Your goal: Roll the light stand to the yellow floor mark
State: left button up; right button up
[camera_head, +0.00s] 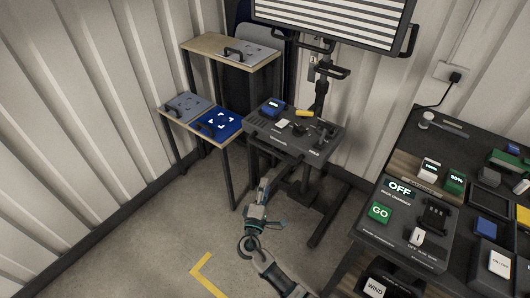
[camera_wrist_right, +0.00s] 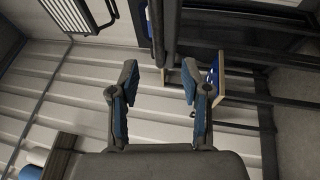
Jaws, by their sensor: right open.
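The light stand shows in the head view as a striped lit panel (camera_head: 330,22) on a dark pole with handles, rising behind a control box. Its dark base (camera_head: 322,218) lies on the floor. The yellow floor mark (camera_head: 208,276) is a corner-shaped strip at the bottom, left of my right arm. My right gripper (camera_head: 266,184) is low in front of the control box, apart from the stand's panel. In the right wrist view its fingers (camera_wrist_right: 159,76) are open and empty, with dark upright poles (camera_wrist_right: 166,30) beyond the gap. My left gripper is out of view.
The control box (camera_head: 296,135) overhangs near my right gripper. A wooden-topped table (camera_head: 232,150) with blue and grey plates stands left of it. A dark bench (camera_head: 408,165) with switches stands right. Grey floor (camera_head: 150,250) is clear at lower left.

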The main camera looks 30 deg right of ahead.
send_near(272, 152)
jog(key=x, duration=0.4)
jog(key=shift+w+f, duration=0.3)
jog(key=shift+w, duration=0.15)
jog(key=x, duration=0.6)
jog(key=shift+s+d+f, duration=0.2)
jog(key=shift+d+f, duration=0.05)
jog(key=shift+f, duration=0.05)
jog(key=shift+w+d, duration=0.25)
jog(key=shift+d, duration=0.1)
jog(key=shift+a+r, duration=0.15)
jog(key=shift+a, duration=0.25)
jog(key=shift+c, duration=0.5)
grip_shut()
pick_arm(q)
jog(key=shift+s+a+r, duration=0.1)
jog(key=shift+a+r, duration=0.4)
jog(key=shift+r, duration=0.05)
pick_arm(e)
jog(key=shift+d, duration=0.1)
